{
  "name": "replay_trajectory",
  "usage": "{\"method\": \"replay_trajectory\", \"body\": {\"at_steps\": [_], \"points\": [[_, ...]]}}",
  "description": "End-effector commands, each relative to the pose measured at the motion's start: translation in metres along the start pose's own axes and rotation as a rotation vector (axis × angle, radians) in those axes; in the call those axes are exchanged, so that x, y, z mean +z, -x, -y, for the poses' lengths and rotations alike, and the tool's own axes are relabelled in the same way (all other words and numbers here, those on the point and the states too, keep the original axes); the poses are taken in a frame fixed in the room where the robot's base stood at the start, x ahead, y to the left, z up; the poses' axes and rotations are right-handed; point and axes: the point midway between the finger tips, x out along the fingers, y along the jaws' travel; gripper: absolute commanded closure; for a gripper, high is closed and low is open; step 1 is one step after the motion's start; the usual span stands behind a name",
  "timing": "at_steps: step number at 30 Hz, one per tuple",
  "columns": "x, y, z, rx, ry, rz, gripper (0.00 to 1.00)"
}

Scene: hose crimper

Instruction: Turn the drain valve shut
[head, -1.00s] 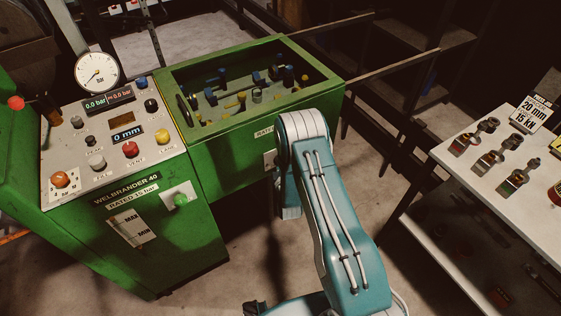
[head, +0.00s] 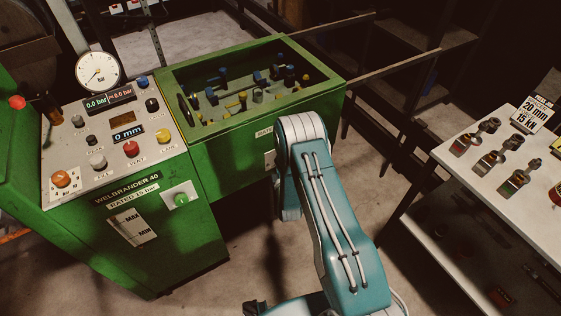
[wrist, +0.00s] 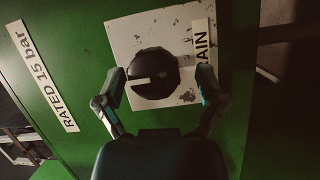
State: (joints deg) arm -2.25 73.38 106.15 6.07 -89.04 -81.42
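The drain valve is a round black knob (wrist: 153,74) with a white pointer line, on a scuffed white plate (wrist: 124,30) on the green machine. The plate's label (wrist: 201,41) is partly covered; "AIN" is readable. In the wrist view my gripper (wrist: 161,76) is open, with one finger left and one finger right of the knob. Small gaps show between the fingers and the knob's sides. The white pointer line lies on the knob's left half, roughly crosswise in the picture. In the head view my arm hides the knob and gripper; only the edge of the white plate (head: 269,160) shows.
The control panel (head: 75,150) with a pressure gauge (head: 98,72) and several buttons is at the left. The open green tank (head: 250,125) lies beyond my arm. A white table (head: 470,172) with fittings stands at the right. Bare floor lies between.

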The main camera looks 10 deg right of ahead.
Motion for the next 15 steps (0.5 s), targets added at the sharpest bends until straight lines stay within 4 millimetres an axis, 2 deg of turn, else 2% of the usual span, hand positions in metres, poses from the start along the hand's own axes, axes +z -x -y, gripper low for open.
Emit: {"method": "replay_trajectory", "body": {"at_steps": [10,15], "points": [[0.002,0.001,-0.002,0.004,-0.002,0.005,0.07],[0.001,0.021,-0.001,0.002,-0.001,0.004,0.07]]}}
